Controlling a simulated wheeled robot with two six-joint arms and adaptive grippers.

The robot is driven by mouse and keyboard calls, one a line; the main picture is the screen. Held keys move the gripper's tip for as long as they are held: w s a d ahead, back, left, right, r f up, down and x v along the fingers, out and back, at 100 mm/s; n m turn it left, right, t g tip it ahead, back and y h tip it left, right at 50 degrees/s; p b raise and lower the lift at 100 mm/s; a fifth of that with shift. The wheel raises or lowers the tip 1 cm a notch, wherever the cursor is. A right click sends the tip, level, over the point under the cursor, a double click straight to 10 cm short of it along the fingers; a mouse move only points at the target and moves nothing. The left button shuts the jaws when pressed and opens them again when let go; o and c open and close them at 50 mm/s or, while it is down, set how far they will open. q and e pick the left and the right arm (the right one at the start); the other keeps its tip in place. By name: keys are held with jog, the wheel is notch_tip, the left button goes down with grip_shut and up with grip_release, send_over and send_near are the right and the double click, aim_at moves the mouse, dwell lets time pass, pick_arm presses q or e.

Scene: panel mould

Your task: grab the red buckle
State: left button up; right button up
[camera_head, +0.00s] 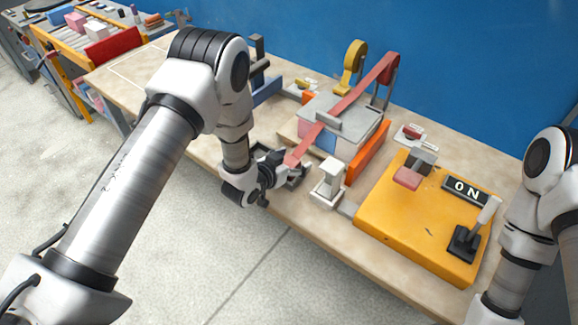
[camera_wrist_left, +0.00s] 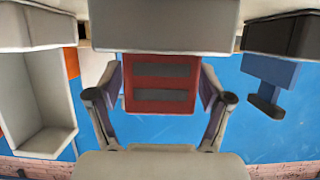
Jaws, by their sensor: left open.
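The red buckle (camera_wrist_left: 160,84), a flat red piece with two dark slots, shows in the left wrist view. It lies between the two fingers of my left gripper (camera_wrist_left: 161,92), with a gap on each side. In the head view, my left gripper (camera_head: 288,168) is open at the front edge of the table, at the lower end of a red strap (camera_head: 345,100). The buckle there is small and partly hidden by the fingers. My right arm shows at the right edge, but its gripper is outside the picture.
The strap runs over a grey block (camera_head: 345,128) on the wooden table (camera_head: 205,155). A white post (camera_head: 328,182) stands just right of my left gripper. A yellow panel (camera_head: 400,217) with a lever and an ON sign lies further right. A blue wall (camera_head: 470,70) stands behind.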

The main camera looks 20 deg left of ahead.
pick_arm(q)
jog(key=shift+w+d+f, duration=0.1)
jog(key=shift+w+f, duration=0.1)
jog(key=shift+w, duration=0.05)
jog(key=c, duration=1.3)
jog(key=shift+r, duration=0.2)
